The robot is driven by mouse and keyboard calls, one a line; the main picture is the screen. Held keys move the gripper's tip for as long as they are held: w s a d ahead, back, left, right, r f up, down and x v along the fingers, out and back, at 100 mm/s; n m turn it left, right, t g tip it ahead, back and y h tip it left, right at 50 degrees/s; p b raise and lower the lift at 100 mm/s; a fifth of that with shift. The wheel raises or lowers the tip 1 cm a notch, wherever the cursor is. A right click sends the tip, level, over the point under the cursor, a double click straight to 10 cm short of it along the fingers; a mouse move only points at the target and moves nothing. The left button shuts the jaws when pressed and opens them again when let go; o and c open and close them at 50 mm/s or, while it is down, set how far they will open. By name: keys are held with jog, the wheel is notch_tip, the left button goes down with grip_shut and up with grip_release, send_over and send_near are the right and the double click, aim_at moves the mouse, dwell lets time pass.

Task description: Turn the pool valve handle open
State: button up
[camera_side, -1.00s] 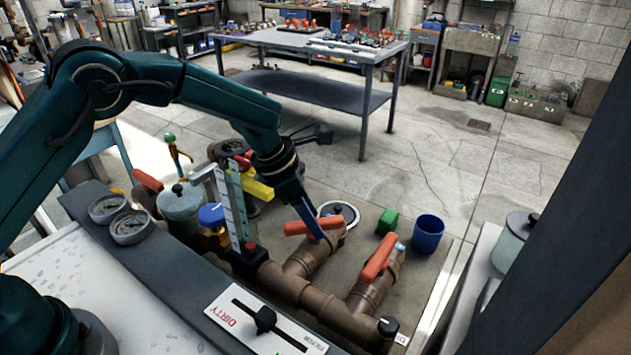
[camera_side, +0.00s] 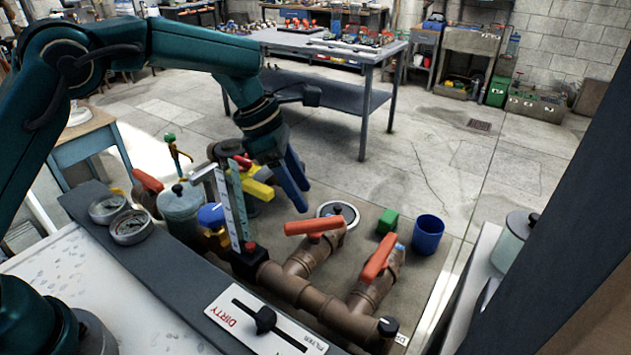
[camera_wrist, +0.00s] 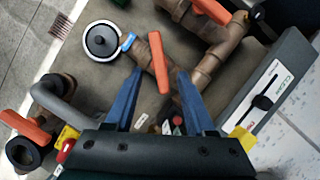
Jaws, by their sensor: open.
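Red-orange valve handles sit on brown pipes. The nearest handle to my gripper (camera_side: 315,224) lies across its pipe in the side view; in the wrist view this handle (camera_wrist: 158,62) shows between and beyond my fingers. A second handle (camera_side: 379,257) is to the right on another pipe and lies roughly along it. A third handle (camera_side: 148,180) is at the left behind the gauges. My gripper (camera_side: 297,192) has blue fingers, open and empty, above and left of the middle handle. In the wrist view its fingertips (camera_wrist: 160,73) are spread apart. I see no contact with the handle.
A round skimmer lid (camera_side: 338,213), a green block (camera_side: 387,221) and a blue cup (camera_side: 427,234) stand behind the pipes. A flow gauge (camera_side: 234,204), a yellow part (camera_side: 256,188) and a DIRTY slider panel (camera_side: 264,320) are nearby.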

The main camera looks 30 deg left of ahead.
notch_tip(320, 180, up, 10)
jog(key=f, duration=0.1)
jog(key=s+a, duration=0.3)
jog(key=a, duration=0.8)
send_over(305, 220)
jog(key=a, duration=0.1)
notch_tip(305, 220, down, 11)
jog(key=f, duration=0.4)
jog(key=shift+s+d+f, duration=0.15)
jog(key=shift+d+f, duration=0.2)
jog(key=shift+f, duration=0.05)
jog(key=shift+r+m, duration=0.15)
jog(key=shift+m, duration=0.45)
notch_tip(305, 220, up, 10)
jog(key=a, duration=0.1)
jog(key=shift+g, duration=0.3)
jog(key=x, duration=0.6)
jog(key=a+x, duration=0.1)
jog(key=x, duration=0.3)
jog(key=shift+s+a+f, duration=0.1)
jog(key=shift+s+f, duration=0.15)
jog(key=shift+s, duration=0.1)
jog(key=s+r+n+t+h, duration=0.2)
jog(key=r+n+t, duration=0.2)
jog(key=r, duration=1.1)
jog(key=s+r+n+t+h, duration=0.2)
jog(key=r+n+t, duration=0.3)
jog(key=r, duration=1)
jog(key=shift+r+h, duration=0.2)
jog(key=shift+h, duration=0.2)
